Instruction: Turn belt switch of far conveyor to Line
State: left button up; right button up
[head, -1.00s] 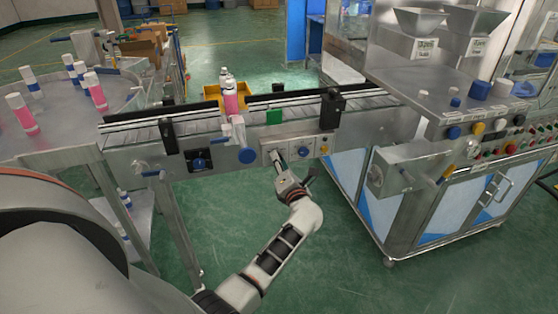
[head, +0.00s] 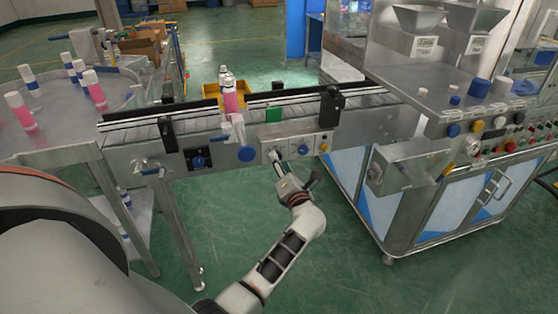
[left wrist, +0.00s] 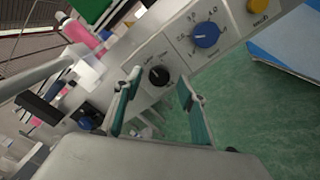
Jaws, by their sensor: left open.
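The conveyor's side panel (head: 290,150) carries a small black selector knob, which shows clearly in the left wrist view (left wrist: 158,75). Its labels are too small to read. A larger blue dial (left wrist: 205,35) sits beside it on the panel. My left gripper (head: 295,173) is below and in front of the panel in the head view. In the left wrist view its two fingers (left wrist: 160,98) are spread apart, with the black knob beyond the gap, nearer the left finger. I see no contact with the knob. My right gripper is out of view.
A yellow knob (left wrist: 258,5) is past the blue dial. A steel machine with hoppers (head: 430,100) stands at right and a round table (head: 60,115) at left. Green floor lies open below the conveyor.

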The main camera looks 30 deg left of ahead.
pick_arm(q)
jog(key=v, duration=0.5)
jog(key=shift+s+d, duration=0.1)
dwell(0.3)
jog(key=s+d+f+m+t+h, duration=0.4)
jog(key=d+m+h, duration=0.3)
jog(key=m, duration=0.7)
jog(key=s+d+f+m+t+h, duration=0.3)
jog(key=s+d+m+h, duration=0.4)
jog(key=m, duration=0.6)
jog(key=s+d+f+m+g+h, duration=0.2)
jog(key=s+f+m+g, duration=0.5)
jog(key=s+f+m, duration=0.5)
jog(key=s+f, duration=0.2)
jog(key=s, duration=0.4)
jog(key=shift+s+d+f+m+g+h, duration=0.2)
jog(key=shift+d+f+m+g+h, duration=0.1)
jog(key=shift+d+m+g, duration=0.1)
